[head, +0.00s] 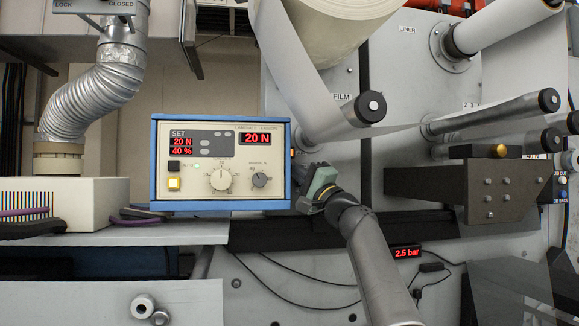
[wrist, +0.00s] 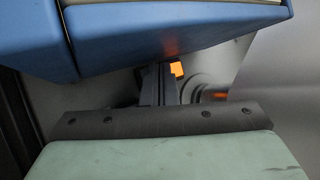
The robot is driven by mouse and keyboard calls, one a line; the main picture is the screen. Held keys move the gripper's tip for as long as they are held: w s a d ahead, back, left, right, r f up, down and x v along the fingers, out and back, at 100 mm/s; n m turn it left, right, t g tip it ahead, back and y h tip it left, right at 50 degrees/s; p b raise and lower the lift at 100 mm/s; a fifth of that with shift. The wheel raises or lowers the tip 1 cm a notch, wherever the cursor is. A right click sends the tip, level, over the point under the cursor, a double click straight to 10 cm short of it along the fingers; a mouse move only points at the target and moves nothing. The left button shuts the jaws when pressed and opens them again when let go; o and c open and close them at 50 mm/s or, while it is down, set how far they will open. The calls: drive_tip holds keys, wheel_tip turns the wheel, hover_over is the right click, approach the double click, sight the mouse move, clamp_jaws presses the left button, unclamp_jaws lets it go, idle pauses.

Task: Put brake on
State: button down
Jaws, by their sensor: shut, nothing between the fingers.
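The blue-framed laminate tension box (head: 221,206) faces me left of centre in the head view. It reads 20 N and 40 %, and has a white knob (head: 221,179), a grey knob (head: 260,179), a black button (head: 174,166) and a lit yellow button (head: 174,184). No control marked as a brake is readable. My gripper (head: 300,172) is shut and empty, just beside the box's right side. In the wrist view its dark fingers (wrist: 157,80) reach under the blue casing (wrist: 175,45), close to a glowing orange patch (wrist: 177,68). I cannot tell whether they touch it.
A film roll (head: 335,30) and a roller end (head: 370,106) are above my gripper. A dark bracket (head: 460,190) juts out at right. A red 2.5 bar display (head: 405,252) is below right. A silver hose (head: 90,95) and pale case (head: 90,200) stand at left.

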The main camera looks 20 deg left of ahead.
drive_tip(key=shift+w, duration=0.15)
drive_tip(key=shift+f, duration=0.1)
idle(0.6)
drive_tip(key=shift+s+d+b, duration=0.35)
drive_tip(key=shift+s+b, duration=0.4)
drive_tip(key=shift+b, duration=0.2)
